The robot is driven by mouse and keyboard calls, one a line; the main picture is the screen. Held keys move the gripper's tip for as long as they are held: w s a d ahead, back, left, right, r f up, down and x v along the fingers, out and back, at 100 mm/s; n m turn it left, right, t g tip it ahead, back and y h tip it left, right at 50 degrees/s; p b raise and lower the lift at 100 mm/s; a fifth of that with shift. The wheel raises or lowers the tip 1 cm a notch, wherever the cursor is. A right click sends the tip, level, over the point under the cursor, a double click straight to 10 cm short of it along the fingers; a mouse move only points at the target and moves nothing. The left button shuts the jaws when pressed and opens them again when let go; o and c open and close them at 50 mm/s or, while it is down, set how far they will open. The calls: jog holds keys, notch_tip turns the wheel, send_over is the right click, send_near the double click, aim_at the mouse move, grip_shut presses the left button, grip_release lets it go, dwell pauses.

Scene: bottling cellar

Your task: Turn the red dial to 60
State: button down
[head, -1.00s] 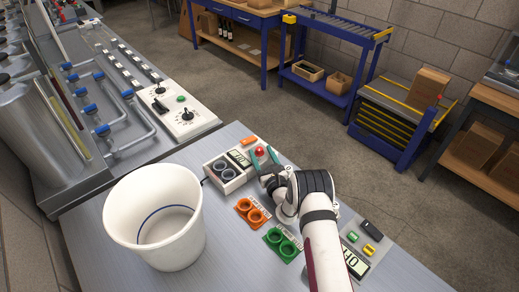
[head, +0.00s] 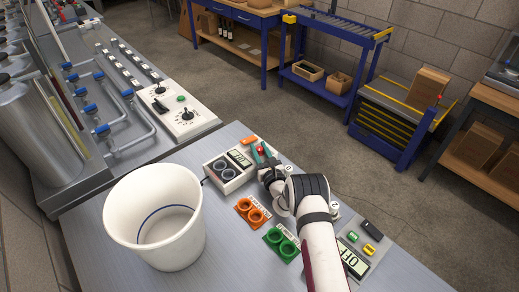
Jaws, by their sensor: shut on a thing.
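The fingers and wrist hide part of the dial and the box's right end. A small display (head: 238,158) on the box shows digits too small to read surely. Two dark round gauges (head: 225,171) sit beside it.
A white bucket (head: 122,215) stands at left on the bench. Orange (head: 243,207) and green (head: 272,237) double-ring holders lie in front of the box. A second panel with a display (head: 352,262) is at right. Bare bench (head: 225,250) lies between bucket and holders.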

jog(key=shift+a+m+t+h, duration=0.1)
jog(key=shift+m+t+h, duration=0.25)
jog(key=shift+h, duration=0.25)
jog(key=shift+m+h, duration=0.35)
jog(key=shift+h, duration=0.15)
jog(key=c, duration=0.6)
grip_release()
jog(key=v, duration=1.2)
